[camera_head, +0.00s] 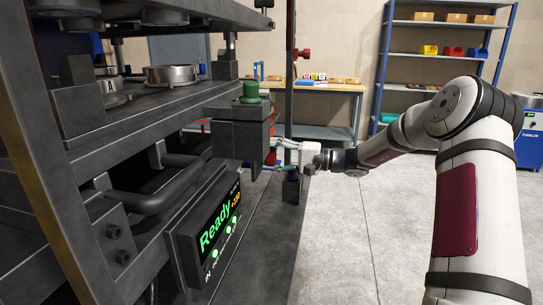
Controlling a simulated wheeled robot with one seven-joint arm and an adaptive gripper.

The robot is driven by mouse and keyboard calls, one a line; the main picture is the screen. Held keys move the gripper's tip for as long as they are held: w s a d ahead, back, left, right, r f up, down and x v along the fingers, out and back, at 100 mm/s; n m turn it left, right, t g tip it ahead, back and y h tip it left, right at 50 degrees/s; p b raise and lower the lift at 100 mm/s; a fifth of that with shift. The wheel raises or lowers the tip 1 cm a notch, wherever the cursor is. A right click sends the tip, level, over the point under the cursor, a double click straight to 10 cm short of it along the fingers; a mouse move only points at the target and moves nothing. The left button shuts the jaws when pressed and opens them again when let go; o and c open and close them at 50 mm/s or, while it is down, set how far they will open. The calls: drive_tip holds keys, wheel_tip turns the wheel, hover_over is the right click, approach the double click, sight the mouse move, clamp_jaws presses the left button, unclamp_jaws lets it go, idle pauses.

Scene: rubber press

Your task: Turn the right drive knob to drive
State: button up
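The press (140,125) is a dark metal frame filling the left side of the picture. My gripper (277,154) is at the right side of a dark box (238,135) on the press. Its fingers point left at the side face of the box. They are small and partly overlapped in view, so I cannot tell whether they are open or shut, or whether they touch anything. The right drive knob cannot be made out clearly; any knob on that side face is hidden by the fingers.
A display panel (212,228) reading "Ready" in green faces out below the box. A dark handle bar (163,192) sticks out of the press. A workbench (325,88), a blue shelf rack (440,60) and a blue machine (529,140) stand behind. The grey floor (375,245) is clear.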

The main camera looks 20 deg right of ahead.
drive_tip(key=o, duration=1.2)
drive_tip(key=shift+a, duration=0.1)
drive_tip(key=shift+c, duration=0.2)
drive_tip(key=v, duration=1.2)
